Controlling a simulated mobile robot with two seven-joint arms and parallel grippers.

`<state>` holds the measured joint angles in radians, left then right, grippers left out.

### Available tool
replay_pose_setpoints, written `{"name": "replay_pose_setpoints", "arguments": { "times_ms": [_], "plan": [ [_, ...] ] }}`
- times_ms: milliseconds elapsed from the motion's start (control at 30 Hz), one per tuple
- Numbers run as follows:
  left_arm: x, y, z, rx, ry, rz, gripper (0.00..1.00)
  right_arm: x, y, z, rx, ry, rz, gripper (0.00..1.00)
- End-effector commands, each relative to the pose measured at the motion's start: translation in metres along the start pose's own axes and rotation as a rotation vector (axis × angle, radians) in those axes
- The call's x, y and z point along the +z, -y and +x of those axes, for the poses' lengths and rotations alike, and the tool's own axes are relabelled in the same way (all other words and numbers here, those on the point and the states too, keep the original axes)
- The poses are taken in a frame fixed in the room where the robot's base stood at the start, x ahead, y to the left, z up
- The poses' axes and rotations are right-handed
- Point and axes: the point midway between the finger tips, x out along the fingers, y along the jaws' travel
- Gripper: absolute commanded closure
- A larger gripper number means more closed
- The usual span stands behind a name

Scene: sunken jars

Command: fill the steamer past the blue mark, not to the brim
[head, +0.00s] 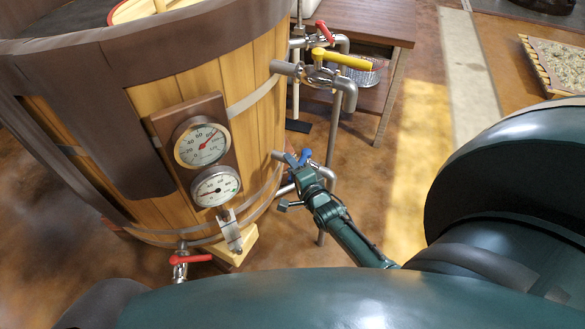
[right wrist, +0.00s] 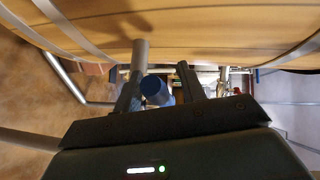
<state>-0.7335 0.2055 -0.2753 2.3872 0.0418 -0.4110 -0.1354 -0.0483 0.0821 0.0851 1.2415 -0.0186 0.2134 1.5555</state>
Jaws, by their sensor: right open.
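The steamer is a large wooden-stave vat (head: 240,75) with a dark brown band, at the left of the head view; its staves fill the top of the right wrist view (right wrist: 220,25). A blue valve handle (head: 305,157) is on a pipe low on the vat's right side. My right gripper (head: 298,161) is open at this valve. In the right wrist view the blue handle (right wrist: 156,91) shows between the two open fingers (right wrist: 160,82); I cannot tell whether they touch it. The water level and the blue mark are not visible. My left gripper is out of view.
Yellow (head: 343,61) and red (head: 325,32) valve handles are on pipes above the blue one. Another red-handled tap (head: 190,259) is at the vat's bottom. Two round gauges (head: 201,142) are on the front. A wooden table (head: 370,22) stands behind; floor to the right is open.

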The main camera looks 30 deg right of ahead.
Motion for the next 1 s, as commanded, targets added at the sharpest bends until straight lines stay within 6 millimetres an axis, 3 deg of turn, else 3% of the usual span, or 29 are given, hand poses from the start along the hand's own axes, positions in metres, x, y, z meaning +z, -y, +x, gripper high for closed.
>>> {"name": "replay_pose_setpoints", "arguments": {
  "times_ms": [167,633,1000],
  "plan": [
    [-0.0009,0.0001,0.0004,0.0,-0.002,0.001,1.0,-0.0001,0.0002,-0.0001,0.0,0.0,0.0,0.61],
    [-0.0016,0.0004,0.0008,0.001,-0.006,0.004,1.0,0.0001,0.0002,-0.0004,-0.001,0.0,0.0,1.0],
    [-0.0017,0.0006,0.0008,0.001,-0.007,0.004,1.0,-0.0002,0.0002,-0.0007,-0.001,0.002,-0.001,1.0]
  ]
}}
